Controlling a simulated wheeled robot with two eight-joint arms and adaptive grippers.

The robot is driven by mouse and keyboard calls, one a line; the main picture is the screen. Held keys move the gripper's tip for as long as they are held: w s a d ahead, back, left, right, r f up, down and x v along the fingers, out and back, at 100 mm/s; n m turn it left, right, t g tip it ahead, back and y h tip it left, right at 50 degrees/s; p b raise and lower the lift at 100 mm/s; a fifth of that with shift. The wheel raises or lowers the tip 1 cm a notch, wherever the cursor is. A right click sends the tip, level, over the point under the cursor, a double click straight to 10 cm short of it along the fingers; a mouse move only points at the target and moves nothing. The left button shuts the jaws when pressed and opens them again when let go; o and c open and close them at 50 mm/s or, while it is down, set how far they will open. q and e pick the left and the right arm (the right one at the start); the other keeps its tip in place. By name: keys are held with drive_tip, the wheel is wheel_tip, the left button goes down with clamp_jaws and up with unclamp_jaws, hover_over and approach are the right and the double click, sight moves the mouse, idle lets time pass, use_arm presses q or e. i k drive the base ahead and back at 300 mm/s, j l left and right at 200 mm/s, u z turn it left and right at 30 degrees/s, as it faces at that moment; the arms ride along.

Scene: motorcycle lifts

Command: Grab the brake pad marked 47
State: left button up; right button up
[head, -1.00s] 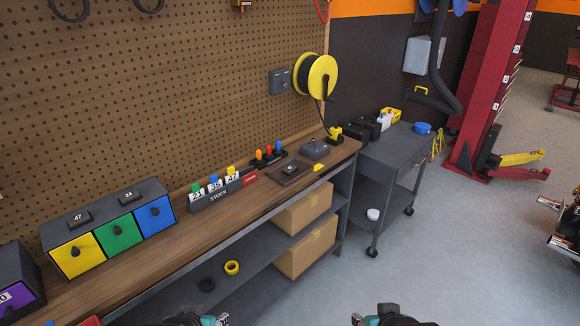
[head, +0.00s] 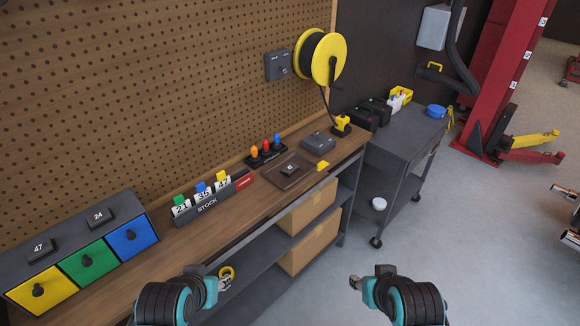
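The brake pad marked 47 (head: 40,247) is a small dark block with a white number. It lies on top of the grey drawer unit (head: 72,213) at the left of the bench, above the yellow drawer. A similar pad marked 24 (head: 99,216) lies to its right on the same unit. My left gripper (head: 222,279) is in front of the bench edge, well right of and apart from the pads. My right gripper (head: 356,283) is over the open floor, apart from everything. Both are small and seen from behind, so their finger opening is unclear.
The wooden bench (head: 170,250) holds a stock rack (head: 212,205) with numbered cards, one also reading 47, and a dark tray (head: 286,175) with a small dark block. A yellow ring (head: 229,269) on the lower shelf shows partly behind my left gripper.

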sight(47, 248)
drive_tip(key=u, duration=1.7)
